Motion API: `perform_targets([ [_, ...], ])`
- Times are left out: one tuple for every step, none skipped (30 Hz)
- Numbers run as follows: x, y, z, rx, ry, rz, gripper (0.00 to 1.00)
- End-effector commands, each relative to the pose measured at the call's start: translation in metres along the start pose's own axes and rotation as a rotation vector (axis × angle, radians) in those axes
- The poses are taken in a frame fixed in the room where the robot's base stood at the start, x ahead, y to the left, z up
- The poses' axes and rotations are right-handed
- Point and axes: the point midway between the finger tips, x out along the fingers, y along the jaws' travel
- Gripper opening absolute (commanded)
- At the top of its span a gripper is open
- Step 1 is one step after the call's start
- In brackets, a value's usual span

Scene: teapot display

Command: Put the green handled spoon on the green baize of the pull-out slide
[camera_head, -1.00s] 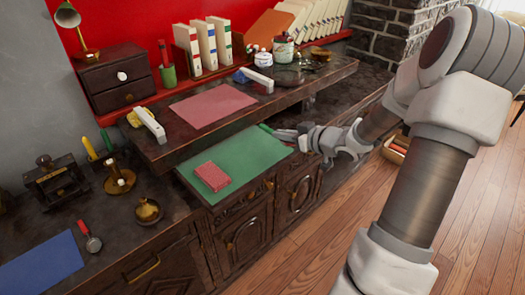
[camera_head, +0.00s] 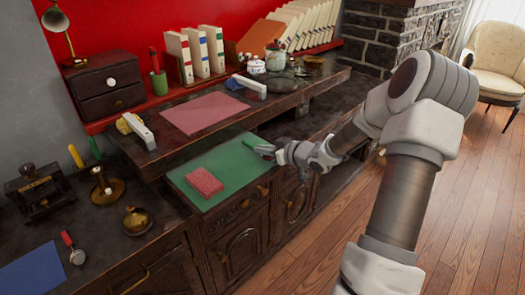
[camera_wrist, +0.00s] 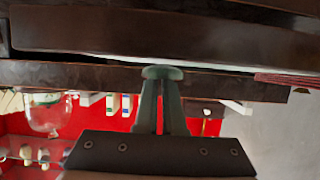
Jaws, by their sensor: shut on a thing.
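My gripper (camera_head: 262,150) is shut on the green handled spoon, near the back right corner of the green baize (camera_head: 222,160). The spoon's green handle (camera_head: 251,140) sticks out past the fingertips. In the wrist view my gripper (camera_wrist: 162,100) holds the green handle (camera_wrist: 162,72), seen end-on. The spoon's bowl is hidden. I cannot tell whether the spoon touches the baize. The baize covers the pull-out slide, below the raised dark shelf.
The raised shelf (camera_head: 285,101) with a pink mat (camera_head: 203,113) overhangs behind. A red-handled spoon (camera_head: 73,248) lies at lower left. The baize between box and gripper is bare.

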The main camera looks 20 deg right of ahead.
Motion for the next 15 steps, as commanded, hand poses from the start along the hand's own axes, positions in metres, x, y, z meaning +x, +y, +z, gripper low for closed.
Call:
perform_targets([
  [0.0005,-0.0001,0.0012,0.0,0.0,0.0,0.0],
  [0.001,-0.0001,0.0023,0.0,0.0,0.0,0.0],
  [0.0015,-0.0001,0.0036,0.0,0.0,0.0,0.0],
  [0.0019,-0.0002,0.0045,0.001,0.0,-0.001,0.0],
  [0.0015,0.0,0.0035,0.0,0.0,0.0,0.11],
  [0.0014,-0.0001,0.0034,0.0,0.0,0.0,0.19],
  [0.0014,-0.0001,0.0034,0.0,0.0,0.0,0.24],
  [0.0013,0.0,0.0034,0.0,0.0,0.0,0.29],
  [0.0013,-0.0001,0.0034,0.0,0.0,0.0,0.36],
  [0.0013,-0.0001,0.0034,0.0,0.0,0.0,0.36],
  [0.0013,-0.0001,0.0034,0.0,0.0,0.0,0.36],
  [0.0013,-0.0001,0.0034,0.0,0.0,0.0,0.36],
  [0.0013,-0.0001,0.0034,0.0,0.0,0.0,0.36],
  [0.0013,-0.0001,0.0034,0.0,0.0,0.0,0.36],
  [0.0012,-0.0001,0.0034,0.0,0.0,0.0,0.36],
])
